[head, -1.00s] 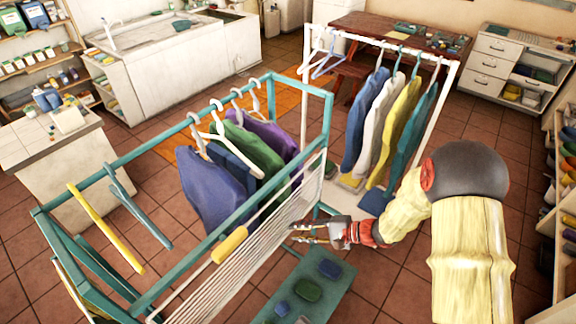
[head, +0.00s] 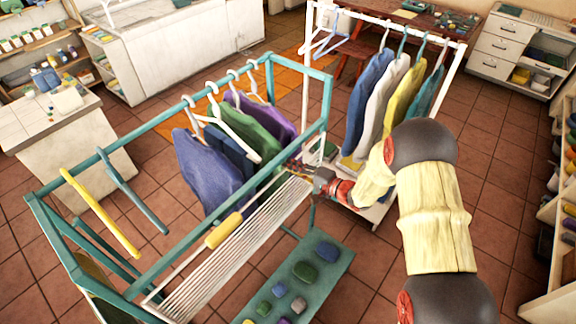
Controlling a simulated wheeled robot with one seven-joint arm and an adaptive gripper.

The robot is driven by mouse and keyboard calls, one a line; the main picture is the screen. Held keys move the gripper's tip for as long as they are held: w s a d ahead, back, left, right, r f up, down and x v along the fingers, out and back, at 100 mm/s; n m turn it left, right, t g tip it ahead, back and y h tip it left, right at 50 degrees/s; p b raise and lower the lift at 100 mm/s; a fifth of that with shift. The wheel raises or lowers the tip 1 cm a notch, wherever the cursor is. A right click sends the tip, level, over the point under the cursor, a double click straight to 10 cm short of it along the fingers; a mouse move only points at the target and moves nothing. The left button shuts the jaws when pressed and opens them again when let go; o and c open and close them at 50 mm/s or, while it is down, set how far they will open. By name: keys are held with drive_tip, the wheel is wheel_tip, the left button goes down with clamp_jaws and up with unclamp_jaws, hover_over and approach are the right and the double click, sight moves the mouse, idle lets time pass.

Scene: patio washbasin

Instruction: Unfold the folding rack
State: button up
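The folding rack (head: 243,250) is a panel of thin white slats along the near side of a teal clothes frame (head: 225,151). It slants, and a yellow grip (head: 224,231) sits on a pale bar along its upper left edge. My gripper (head: 294,169) is at the rack's far end, by the frame's far corner post. Its fingertips are small and overlap the rack end and frame, so I cannot tell whether they touch or hold the rack.
A yellow hanger (head: 101,213) and several garments hang on the teal frame. Below the rack is a teal shelf (head: 331,279) with stones and soap-like blocks. A white clothes rack (head: 456,79) stands behind my arm. The tiled floor is clear at right.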

drive_tip(key=shift+x, duration=0.85)
clamp_jaws()
idle(0.3)
